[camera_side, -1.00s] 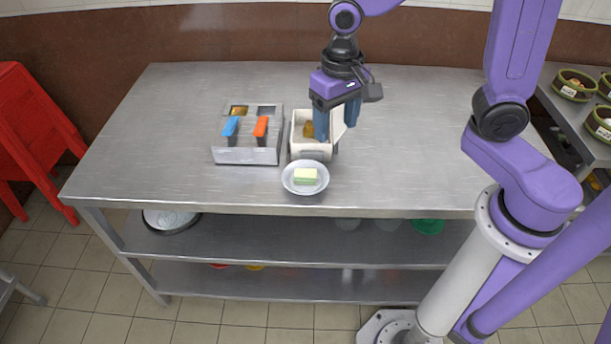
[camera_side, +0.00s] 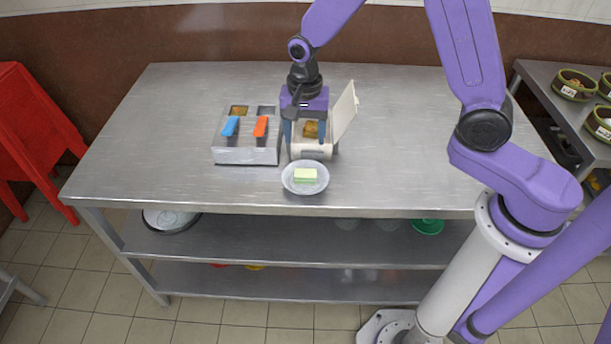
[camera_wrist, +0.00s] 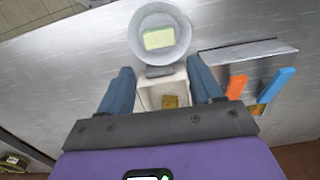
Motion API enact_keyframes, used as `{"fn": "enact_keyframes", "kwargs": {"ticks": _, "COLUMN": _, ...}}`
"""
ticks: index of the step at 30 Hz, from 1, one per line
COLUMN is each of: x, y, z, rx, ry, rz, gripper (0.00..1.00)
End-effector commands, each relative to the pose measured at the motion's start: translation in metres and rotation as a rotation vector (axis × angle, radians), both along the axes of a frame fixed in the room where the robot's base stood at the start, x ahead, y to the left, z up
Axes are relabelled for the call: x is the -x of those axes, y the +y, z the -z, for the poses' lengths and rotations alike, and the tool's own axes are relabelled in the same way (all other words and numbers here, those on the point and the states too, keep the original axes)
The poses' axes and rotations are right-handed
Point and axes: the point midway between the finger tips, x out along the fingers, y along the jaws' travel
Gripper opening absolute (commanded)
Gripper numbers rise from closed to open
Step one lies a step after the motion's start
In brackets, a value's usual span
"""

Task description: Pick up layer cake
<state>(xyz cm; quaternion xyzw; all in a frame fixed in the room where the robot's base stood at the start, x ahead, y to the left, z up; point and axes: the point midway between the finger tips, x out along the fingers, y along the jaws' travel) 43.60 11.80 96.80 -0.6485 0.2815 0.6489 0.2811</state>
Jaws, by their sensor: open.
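The layer cake (camera_side: 305,176) is a small pale green and cream block on a light grey plate (camera_side: 305,188) near the table's front edge. In the wrist view the cake (camera_wrist: 158,39) lies on the plate (camera_wrist: 170,55) beyond the fingertips. My gripper (camera_side: 305,142) is open and empty, pointing down over the white box (camera_side: 308,154) just behind the plate. Its blue fingers (camera_wrist: 161,80) stand apart on either side of the box in the wrist view. The gripper does not touch the cake.
The white box has its lid (camera_side: 345,110) raised on the right and a brown piece (camera_side: 312,129) inside. A metal container (camera_side: 247,157) with a blue handle (camera_side: 230,126) and an orange handle (camera_side: 261,126) stands to the left. The table's right side is clear.

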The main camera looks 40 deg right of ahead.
Motion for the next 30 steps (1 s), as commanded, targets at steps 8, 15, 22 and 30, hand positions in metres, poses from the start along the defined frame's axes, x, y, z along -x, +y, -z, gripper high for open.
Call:
{"fn": "enact_keyframes", "kwargs": {"ticks": 8, "x": 0.001, "y": 0.000, "z": 0.049, "rx": 0.001, "ry": 0.003, "rz": -0.001, "gripper": 0.65}}
{"fn": "enact_keyframes", "kwargs": {"ticks": 15, "x": 0.000, "y": 0.000, "z": 0.068, "rx": 0.000, "ry": 0.000, "rz": 0.000, "gripper": 0.65}}
{"fn": "enact_keyframes", "kwargs": {"ticks": 22, "x": 0.002, "y": -0.001, "z": 0.086, "rx": 0.001, "ry": 0.003, "rz": -0.001, "gripper": 0.65}}
{"fn": "enact_keyframes", "kwargs": {"ticks": 30, "x": 0.001, "y": -0.001, "z": 0.116, "rx": 0.001, "ry": 0.001, "rz": -0.001, "gripper": 0.65}}
